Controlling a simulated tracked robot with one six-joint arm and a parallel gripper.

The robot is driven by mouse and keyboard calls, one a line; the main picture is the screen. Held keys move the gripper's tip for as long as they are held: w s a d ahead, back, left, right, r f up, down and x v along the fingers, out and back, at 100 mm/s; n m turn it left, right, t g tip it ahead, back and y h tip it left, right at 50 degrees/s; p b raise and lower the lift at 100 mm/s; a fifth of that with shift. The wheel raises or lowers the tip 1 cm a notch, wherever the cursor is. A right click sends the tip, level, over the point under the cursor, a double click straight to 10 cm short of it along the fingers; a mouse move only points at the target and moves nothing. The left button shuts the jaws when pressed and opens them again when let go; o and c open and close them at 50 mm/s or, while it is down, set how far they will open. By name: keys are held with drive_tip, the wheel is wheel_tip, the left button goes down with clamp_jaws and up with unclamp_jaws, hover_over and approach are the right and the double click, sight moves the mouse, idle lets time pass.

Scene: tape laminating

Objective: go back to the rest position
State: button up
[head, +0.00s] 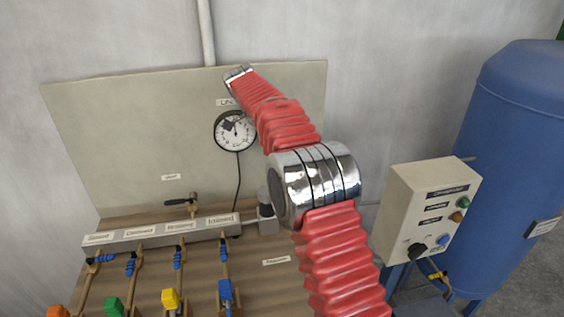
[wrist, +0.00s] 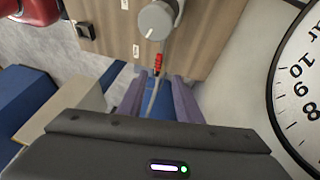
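My gripper (wrist: 158,84) shows in the wrist view as a dark body with two purple-grey fingers held apart. Nothing is visibly gripped between them. In the head view my red ribbed arm with chrome joints reaches up across the panel, and I cannot make out the gripper there. A round white pressure gauge (head: 236,131) hangs on the beige panel (head: 120,135), just left of my arm. The gauge also shows large and close at the right of the wrist view (wrist: 302,85).
A grey labelled manifold (head: 160,231) and several coloured-handled hoses lie on the wooden bench (head: 255,285). A beige control box (head: 425,212) and a blue tank (head: 515,150) stand at the right. A grey knob (wrist: 156,20) shows beyond my fingers. A pipe (head: 206,35) runs up the wall.

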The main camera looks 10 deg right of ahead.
drive_tip(key=shift+r, duration=0.2)
idle(0.3)
drive_tip(key=s+d+r+n+t+y, duration=0.15)
drive_tip(key=s+r+n, duration=0.3)
drive_tip(key=s, duration=0.45)
drive_tip(key=s+d+r+n+t+y, duration=0.1)
drive_tip(key=s+d+r+n+t, duration=0.1)
drive_tip(key=s+r+n, duration=0.45)
drive_tip(key=s+f+n+t+y, duration=0.1)
drive_tip(key=s+f, duration=0.4)
drive_tip(key=s, duration=0.6)
drive_tip(key=s+f+n+t+y, duration=0.1)
drive_tip(key=s+f+n+t, duration=0.2)
drive_tip(key=s, duration=0.7)
wheel_tip(320, 180, down, 2)
drive_tip(key=shift+s+d+f+n, duration=0.2)
drive_tip(key=shift+s+d+n, duration=0.2)
drive_tip(key=shift+n, duration=0.5)
